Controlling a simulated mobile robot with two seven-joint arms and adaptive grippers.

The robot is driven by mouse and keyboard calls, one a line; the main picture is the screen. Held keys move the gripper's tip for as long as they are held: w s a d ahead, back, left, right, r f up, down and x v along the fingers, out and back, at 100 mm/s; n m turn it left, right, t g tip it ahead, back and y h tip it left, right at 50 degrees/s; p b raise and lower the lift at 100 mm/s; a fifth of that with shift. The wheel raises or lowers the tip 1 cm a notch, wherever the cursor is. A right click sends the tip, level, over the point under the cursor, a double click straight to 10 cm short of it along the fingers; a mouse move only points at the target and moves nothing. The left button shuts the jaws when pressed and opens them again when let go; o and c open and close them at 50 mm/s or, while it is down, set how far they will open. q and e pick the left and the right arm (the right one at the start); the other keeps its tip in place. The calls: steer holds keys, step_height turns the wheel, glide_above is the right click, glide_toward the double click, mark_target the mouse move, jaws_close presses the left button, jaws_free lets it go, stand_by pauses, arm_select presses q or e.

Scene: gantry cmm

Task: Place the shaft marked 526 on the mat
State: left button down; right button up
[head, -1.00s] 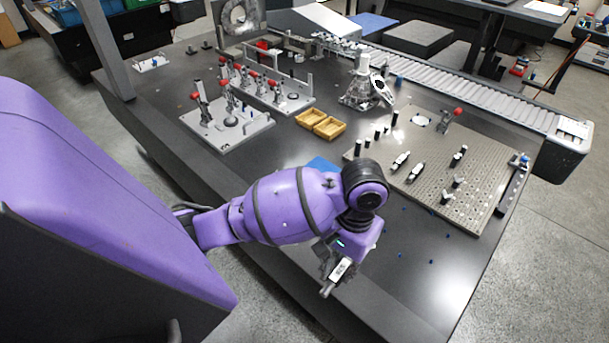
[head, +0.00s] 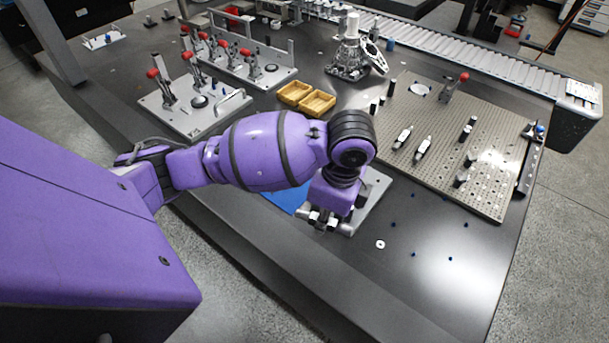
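My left gripper (head: 325,220) points down beside the blue mat (head: 287,201), at its right edge and over or in front of a grey metal plate (head: 372,198). My purple wrist hides most of its fingers and part of the mat. Small pale and dark parts show at the fingertips; I cannot tell whether they are a held shaft or the fingers. Two short pale cylinders with dark ends (head: 403,137) (head: 422,148) lie on the perforated plate (head: 455,125). No marking 526 is readable anywhere. My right gripper is not in view.
Two yellow trays (head: 317,103) stand behind my arm. Fixtures with red-knobbed clamps (head: 190,105) are at the back left. A white ring (head: 380,244) and small blue dots mark the clear dark tabletop at front right.

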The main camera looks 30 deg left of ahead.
arm_select(q)
steer(key=w+a+r+m+t+h+b, duration=0.15)
steer(key=w+m+b, duration=0.4)
steer(key=m, duration=0.55)
steer(key=w+a+r+m+b, duration=0.15)
steer(key=w+m+b, duration=0.35)
steer(key=m, duration=0.5)
steer(key=w+a+f, duration=0.1)
steer(key=a+f, duration=0.1)
steer(key=a, duration=0.2)
steer(key=w+a+f+b, duration=0.1)
steer(key=a+f, duration=0.2)
steer(key=a, duration=0.1)
steer(key=w+a+f, duration=0.1)
steer(key=a+f, duration=0.2)
steer(key=shift+a+f+b, duration=0.2)
steer(key=shift+a+b, duration=0.1)
steer(key=shift+a, duration=0.1)
steer(key=f, duration=0.4)
steer(key=shift+a+b, duration=0.4)
steer(key=shift+f, duration=0.1)
steer(key=c, duration=1.5)
jaws_free()
steer(key=shift+o, duration=0.2)
